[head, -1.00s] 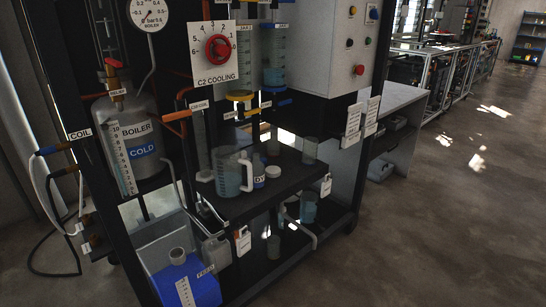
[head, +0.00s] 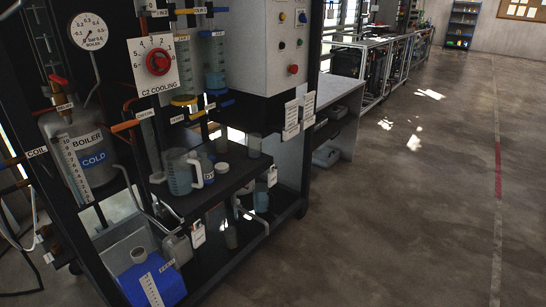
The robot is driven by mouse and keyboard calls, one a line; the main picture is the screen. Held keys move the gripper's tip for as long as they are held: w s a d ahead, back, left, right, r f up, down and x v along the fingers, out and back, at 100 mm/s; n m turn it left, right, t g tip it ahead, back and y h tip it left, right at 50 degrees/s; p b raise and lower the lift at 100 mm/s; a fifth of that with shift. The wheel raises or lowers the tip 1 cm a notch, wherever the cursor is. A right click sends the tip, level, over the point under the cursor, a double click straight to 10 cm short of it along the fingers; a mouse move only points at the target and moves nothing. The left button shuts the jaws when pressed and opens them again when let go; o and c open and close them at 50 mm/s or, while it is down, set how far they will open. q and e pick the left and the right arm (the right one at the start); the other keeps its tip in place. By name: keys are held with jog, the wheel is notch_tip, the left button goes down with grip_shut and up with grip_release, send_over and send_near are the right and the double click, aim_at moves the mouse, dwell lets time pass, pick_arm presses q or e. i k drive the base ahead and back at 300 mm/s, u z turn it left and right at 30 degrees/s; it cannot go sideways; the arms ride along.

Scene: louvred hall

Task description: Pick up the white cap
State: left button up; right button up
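A small round white piece that looks like the white cap (head: 221,168) lies on the dark middle shelf (head: 232,183) of the rig, in the head view. It is just right of a small bottle with a blue label (head: 207,172). A clear measuring jug (head: 179,172) with bluish liquid and a white handle stands to the left of that bottle. A clear beaker (head: 254,147) stands behind and to the right of the cap. Neither of my grippers is in view.
A blue feed container (head: 153,283) with a greyish-white neck sits low at the front left. White tags (head: 291,115) hang at the rig's right side. The floor (head: 400,220) at right is open.

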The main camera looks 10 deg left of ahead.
aim_at(222, 167)
jog(key=z, duration=0.6)
jog(key=i, duration=1.85)
jog(key=u, duration=1)
jog(key=i, duration=1.05)
jog(key=u, duration=1)
